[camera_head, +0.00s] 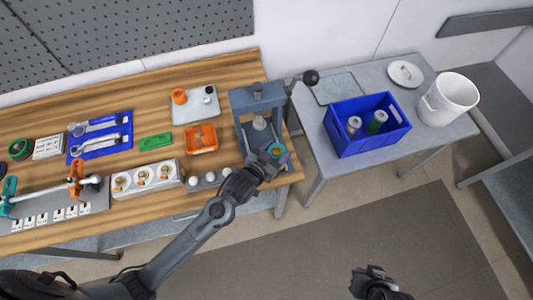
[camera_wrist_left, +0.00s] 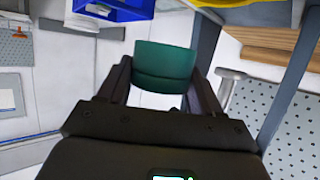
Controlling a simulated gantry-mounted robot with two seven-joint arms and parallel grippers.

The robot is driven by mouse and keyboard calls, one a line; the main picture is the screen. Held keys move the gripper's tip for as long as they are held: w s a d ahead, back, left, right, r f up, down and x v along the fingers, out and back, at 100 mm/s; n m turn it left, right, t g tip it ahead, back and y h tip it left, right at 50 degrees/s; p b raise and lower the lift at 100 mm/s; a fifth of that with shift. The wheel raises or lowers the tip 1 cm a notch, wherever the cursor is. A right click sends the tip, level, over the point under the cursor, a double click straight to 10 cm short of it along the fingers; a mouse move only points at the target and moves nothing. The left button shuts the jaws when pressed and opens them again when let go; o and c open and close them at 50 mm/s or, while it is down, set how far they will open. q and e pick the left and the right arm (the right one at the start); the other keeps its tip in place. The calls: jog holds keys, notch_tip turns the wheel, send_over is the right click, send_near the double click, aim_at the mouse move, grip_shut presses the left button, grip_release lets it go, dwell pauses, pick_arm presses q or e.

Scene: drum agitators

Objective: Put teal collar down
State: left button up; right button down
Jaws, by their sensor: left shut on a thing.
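The teal collar (camera_head: 277,150) is in the jaws of my left gripper (camera_head: 276,158), near the front of the grey bench press (camera_head: 238,104). In the left wrist view, the teal collar (camera_wrist_left: 165,62) sits between the two dark fingers, which are shut on its sides. Whether it touches the press base cannot be told. My right gripper (camera_head: 372,278) is low in the head view, away from both tables, and its jaws are unclear.
The wooden bench (camera_head: 148,85) holds an orange tray (camera_head: 201,139), a white block with cups (camera_head: 146,178) and a blue mat with wrenches (camera_head: 100,137). On the grey side table (camera_head: 322,160) stand a blue crate (camera_head: 366,139) with cylinders and a white bucket (camera_head: 448,99).

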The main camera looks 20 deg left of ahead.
pick_arm(q)
jog(key=a, duration=0.1)
jog(key=a+f, duration=0.2)
jog(key=shift+w+a, duration=0.2)
jog(key=shift+w, duration=0.15)
jog(key=shift+f+p, duration=0.55)
jog(key=shift+f, duration=1.3)
jog(key=o, duration=1.2)
jog(key=shift+o, duration=0.2)
jog(key=shift+f, duration=0.1)
jog(key=shift+f+b, duration=0.35)
jog(key=shift+b, duration=0.35)
jog(key=v, duration=1)
jog(key=shift+s+a+r, duration=0.1)
jog(key=shift+s+r, duration=0.1)
jog(key=shift+s, duration=0.15)
jog(key=s+a+r+g+y, duration=0.1)
jog(key=s+g, duration=0.2)
jog(key=s, duration=0.2)
jog(key=s+a+r+g+y, duration=0.1)
jog(key=s+g, duration=0.2)
jog(key=s, duration=0.2)
jog(key=s+a+r+g, duration=0.1)
jog(key=s+g, duration=0.2)
jog(key=s, duration=0.3)
jog(key=shift+a+r+n+y, duration=0.25)
jog(key=shift+a+n+y, duration=0.05)
jog(key=shift+y, duration=0.1)
